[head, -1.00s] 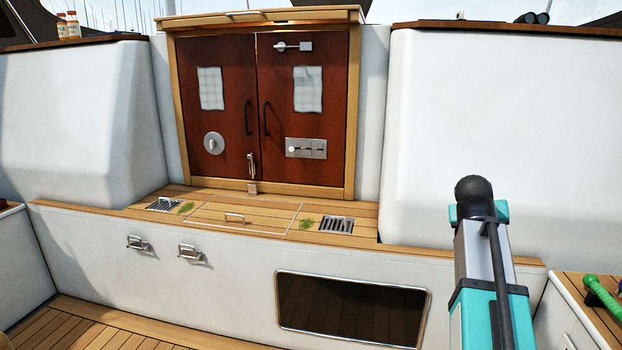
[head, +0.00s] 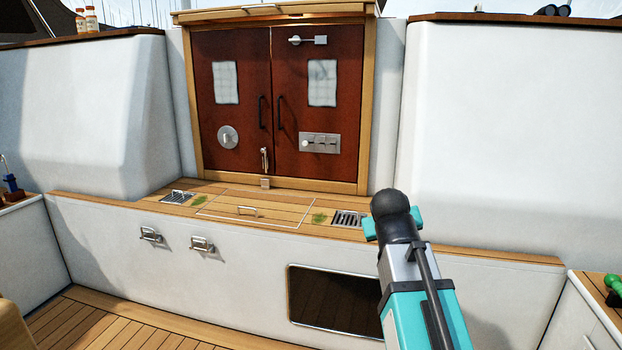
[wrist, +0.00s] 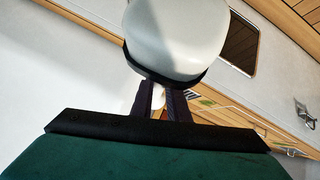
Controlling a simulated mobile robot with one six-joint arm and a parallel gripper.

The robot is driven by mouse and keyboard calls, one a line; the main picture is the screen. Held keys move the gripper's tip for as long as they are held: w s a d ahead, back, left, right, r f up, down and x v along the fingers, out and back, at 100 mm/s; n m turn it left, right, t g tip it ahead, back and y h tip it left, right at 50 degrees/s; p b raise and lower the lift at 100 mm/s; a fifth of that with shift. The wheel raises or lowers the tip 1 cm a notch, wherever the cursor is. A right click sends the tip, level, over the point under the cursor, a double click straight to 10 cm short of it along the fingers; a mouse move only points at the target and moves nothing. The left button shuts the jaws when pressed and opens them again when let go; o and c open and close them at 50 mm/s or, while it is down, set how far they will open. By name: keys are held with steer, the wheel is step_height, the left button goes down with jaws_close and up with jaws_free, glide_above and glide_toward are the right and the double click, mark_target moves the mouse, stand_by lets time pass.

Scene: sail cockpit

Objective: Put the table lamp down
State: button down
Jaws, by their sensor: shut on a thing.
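In the wrist view, my gripper (wrist: 161,96) is shut, its two dark fingers close together at the table lamp. The lamp (wrist: 177,38) shows as a rounded light grey body with a black lower rim, just beyond the fingertips. Part of it runs off the top of the view. In the head view, my arm reaches up at right of centre, and its dark rounded end hides the fingers and the lamp. I cannot see anything under the lamp that it rests on.
A teak ledge (head: 255,211) with two drain grates lies below the red cabin doors (head: 272,100). The white front wall holds a dark window (head: 335,302) and two metal handles. Bottles (head: 86,20) stand at upper left. A green-handled tool (head: 613,283) lies at right.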

steer(key=a, duration=0.5)
steer(key=w+r+n+y+p, duration=0.1)
steer(key=w+r+n+p, duration=0.1)
steer(key=r+p, duration=1.3)
steer(key=w+r+n+y+p, duration=0.2)
steer(key=w+r+p, duration=0.3)
steer(key=r+p, duration=0.9)
steer(key=p, duration=0.5)
steer(key=shift+w+d+r+t, duration=0.2)
steer(key=shift+d+r+t, duration=0.1)
steer(key=shift+d+r, duration=0.05)
steer(key=s+f, duration=0.5)
steer(key=f, duration=0.4)
steer(key=shift+s+f, duration=0.15)
steer(key=shift+f, duration=0.1)
steer(key=shift+d, duration=0.1)
